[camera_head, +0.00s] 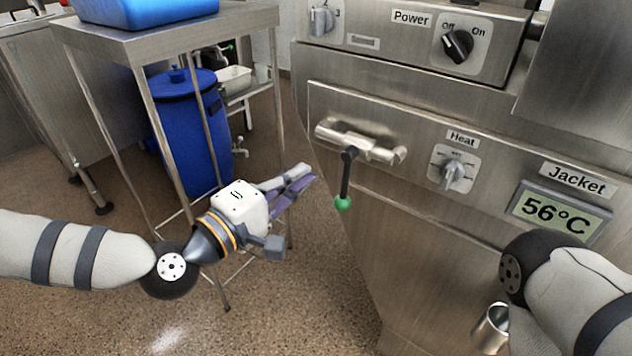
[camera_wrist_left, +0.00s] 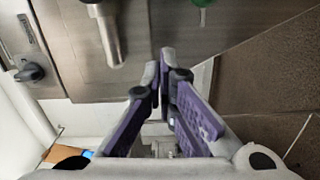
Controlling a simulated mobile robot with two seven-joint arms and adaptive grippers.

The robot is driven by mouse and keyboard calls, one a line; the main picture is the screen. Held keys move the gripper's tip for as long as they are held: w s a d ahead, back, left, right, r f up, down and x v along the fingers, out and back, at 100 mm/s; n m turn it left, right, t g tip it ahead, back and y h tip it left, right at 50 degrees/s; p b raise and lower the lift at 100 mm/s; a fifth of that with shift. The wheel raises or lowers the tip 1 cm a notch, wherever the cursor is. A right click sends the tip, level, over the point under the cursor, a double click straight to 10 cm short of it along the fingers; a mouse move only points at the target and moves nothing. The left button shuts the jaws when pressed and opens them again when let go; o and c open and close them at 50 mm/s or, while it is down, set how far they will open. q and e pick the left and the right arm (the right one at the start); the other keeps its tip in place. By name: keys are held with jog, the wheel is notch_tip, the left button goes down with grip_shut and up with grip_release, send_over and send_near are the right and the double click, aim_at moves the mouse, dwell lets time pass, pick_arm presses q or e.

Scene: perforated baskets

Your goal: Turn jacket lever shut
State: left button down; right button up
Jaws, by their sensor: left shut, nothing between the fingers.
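The jacket lever (camera_head: 346,175) is a dark rod with a green ball at its end. It hangs nearly straight down from a metal valve pipe (camera_head: 362,142) on the steel machine front. In the left wrist view, the green ball (camera_wrist_left: 201,3) is cut off by the top edge. My left gripper (camera_head: 308,175) is left of the lever, apart from it, with its fingertips pointing toward it. Its purple-padded fingers (camera_wrist_left: 165,60) are shut and empty. My right arm enters at the lower right, but its gripper is not in view.
The machine panel carries a Heat knob (camera_head: 453,176), a Power knob (camera_head: 457,45) and a Jacket display (camera_head: 555,212) reading 56°C. A steel table (camera_head: 165,42) and a blue lidded barrel (camera_head: 190,140) stand behind my left arm. Open floor lies below the left gripper.

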aim_at(345, 182)
pick_arm(q)
jog(key=d, duration=0.1)
jog(key=s+d, duration=0.1)
jog(key=d, duration=0.1)
jog(key=shift+s+d+p, duration=0.1)
jog(key=shift+s+p, duration=0.2)
jog(key=shift+s, duration=0.05)
jog(key=shift+f, duration=0.1)
jog(key=shift+s+d+f+n+b, duration=0.2)
jog(key=shift+s+d+n+b, duration=0.15)
jog(key=shift+d+n, duration=0.15)
